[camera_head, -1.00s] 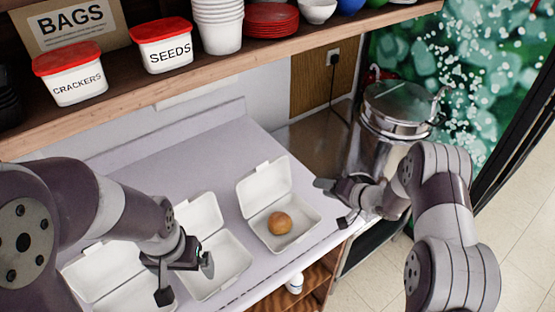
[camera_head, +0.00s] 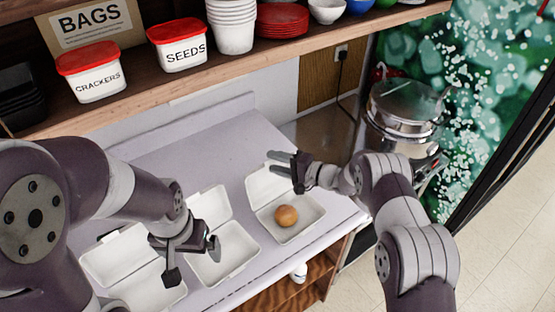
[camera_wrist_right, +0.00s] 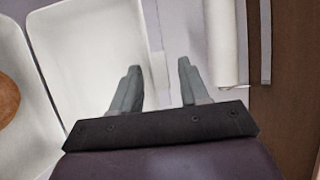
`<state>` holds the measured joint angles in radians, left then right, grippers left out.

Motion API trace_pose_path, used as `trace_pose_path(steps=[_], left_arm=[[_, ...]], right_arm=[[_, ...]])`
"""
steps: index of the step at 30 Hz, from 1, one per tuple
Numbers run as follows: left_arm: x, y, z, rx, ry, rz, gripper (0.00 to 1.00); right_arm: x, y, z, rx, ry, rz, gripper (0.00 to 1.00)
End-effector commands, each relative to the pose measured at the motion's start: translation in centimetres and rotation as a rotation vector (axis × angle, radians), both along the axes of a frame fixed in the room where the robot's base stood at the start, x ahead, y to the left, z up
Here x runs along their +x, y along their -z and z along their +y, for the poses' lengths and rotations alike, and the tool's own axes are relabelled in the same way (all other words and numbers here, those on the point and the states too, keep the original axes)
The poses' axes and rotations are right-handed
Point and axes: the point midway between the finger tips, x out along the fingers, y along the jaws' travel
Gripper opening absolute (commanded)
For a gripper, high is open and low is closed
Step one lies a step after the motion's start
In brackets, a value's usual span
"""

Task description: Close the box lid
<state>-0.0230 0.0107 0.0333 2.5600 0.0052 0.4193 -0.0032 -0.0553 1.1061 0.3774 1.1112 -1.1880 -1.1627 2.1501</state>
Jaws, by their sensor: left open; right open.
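A white box (camera_head: 312,224) stands open on the counter in the head view, holding a round brown bun (camera_head: 286,216). Its raised lid (camera_head: 262,187) leans back on the far side. The lid also shows in the right wrist view (camera_wrist_right: 88,55), with part of the bun (camera_wrist_right: 5,98) at the left edge. My right gripper (camera_head: 276,163) is open and empty at the lid's upper right edge; its fingers (camera_wrist_right: 158,72) straddle or overlie that edge, and contact cannot be told. My left gripper (camera_head: 192,260) is open and empty over the neighbouring boxes.
Two more open, empty white boxes, a middle one (camera_head: 236,250) and a left one (camera_head: 118,254), stand left of the bun box. A shelf (camera_head: 180,100) with tubs and dishes runs above the counter. A metal pot (camera_head: 400,110) stands right. The counter behind the boxes (camera_head: 190,150) is clear.

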Motion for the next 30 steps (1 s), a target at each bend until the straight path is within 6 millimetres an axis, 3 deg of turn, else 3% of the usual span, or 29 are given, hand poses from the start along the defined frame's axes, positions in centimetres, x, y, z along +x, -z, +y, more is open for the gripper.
trace_pose_path(steps=[6, 8, 10, 11, 23, 30], left_arm=[[0.0, 0.0, 0.0, 0.0, 0.0, 0.0, 1.0], [0.0, 0.0, 0.0, 0.0, 0.0, 0.0, 1.0], [0.0, 0.0, 0.0, 0.0, 0.0, 0.0, 1.0], [0.0, 0.0, 0.0, 0.0, 0.0, 0.0, 1.0], [0.0, 0.2, 0.0, 0.0, 0.0, 0.0, 1.0], [0.0, 1.9, 0.0, 0.0, 0.0, 0.0, 1.0]], right_arm=[[0.1, 0.0, 0.1, -0.001, 0.001, -0.001, 0.45], [0.1, 0.0, 0.0, -0.001, 0.001, -0.001, 0.28], [0.1, 0.0, 0.0, -0.001, 0.001, -0.001, 0.06], [0.1, 0.0, 0.0, -0.001, 0.001, -0.001, 0.0], [0.0, 0.1, -0.1, 0.004, 0.001, -0.006, 0.0], [-1.1, 0.6, -0.9, 0.058, 0.002, -0.069, 0.0]])
